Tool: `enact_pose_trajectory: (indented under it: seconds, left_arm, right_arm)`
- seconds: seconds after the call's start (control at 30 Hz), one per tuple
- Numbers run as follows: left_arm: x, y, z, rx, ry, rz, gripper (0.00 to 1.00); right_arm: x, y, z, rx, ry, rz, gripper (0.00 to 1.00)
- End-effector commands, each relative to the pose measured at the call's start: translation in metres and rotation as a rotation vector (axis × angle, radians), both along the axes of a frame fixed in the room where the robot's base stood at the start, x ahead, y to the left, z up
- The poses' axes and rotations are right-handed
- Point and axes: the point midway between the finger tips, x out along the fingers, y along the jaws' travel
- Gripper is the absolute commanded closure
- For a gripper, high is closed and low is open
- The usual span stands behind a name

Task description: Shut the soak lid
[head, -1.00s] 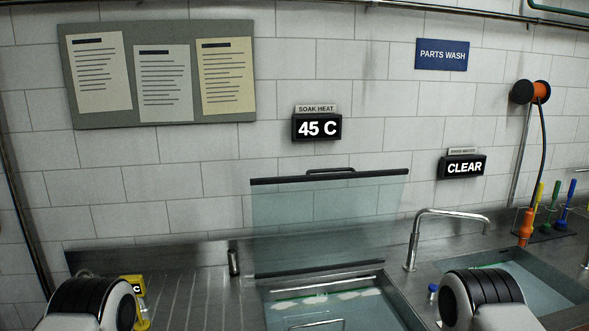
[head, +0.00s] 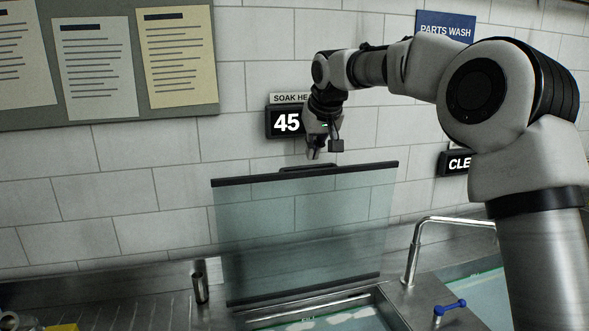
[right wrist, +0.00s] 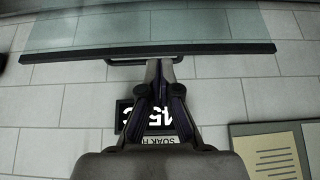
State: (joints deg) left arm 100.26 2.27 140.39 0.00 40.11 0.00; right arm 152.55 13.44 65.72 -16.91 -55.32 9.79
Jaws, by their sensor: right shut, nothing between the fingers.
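The soak lid (head: 300,220) is a clear glass panel with dark bars along its top and bottom edges. It stands open, nearly upright, at the back of the soak tank (head: 345,318). Its dark handle (head: 307,168) is on the top bar; the handle also shows in the right wrist view (right wrist: 122,62). My right gripper (head: 315,154) is shut and empty, fingers down, just above or behind the handle; I cannot tell whether it touches. In the right wrist view its fingertips (right wrist: 159,62) overlap the handle's side. My left gripper is out of view.
A curved tap (head: 415,245) and a blue-handled valve (head: 450,306) stand right of the lid. A small metal cylinder (head: 200,283) stands at left. The 45 C display (head: 285,122) is on the wall behind my gripper.

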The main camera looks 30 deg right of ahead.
Motion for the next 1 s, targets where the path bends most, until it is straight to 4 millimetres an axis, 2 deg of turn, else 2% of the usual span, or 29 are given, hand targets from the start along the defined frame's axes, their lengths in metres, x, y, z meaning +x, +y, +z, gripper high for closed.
enact_pose_trajectory:
  seconds: [0.5,0.67,1.0]
  left_arm:
    - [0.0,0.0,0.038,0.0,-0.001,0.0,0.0]
    - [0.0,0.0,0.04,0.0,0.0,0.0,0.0]
    - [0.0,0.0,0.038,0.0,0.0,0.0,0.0]
  right_arm:
    - [0.044,-0.01,-0.075,0.001,0.008,0.0,1.0]
    - [0.048,-0.011,-0.084,0.0,0.006,0.002,1.0]
    - [0.049,-0.011,-0.085,0.0,0.005,0.002,1.0]
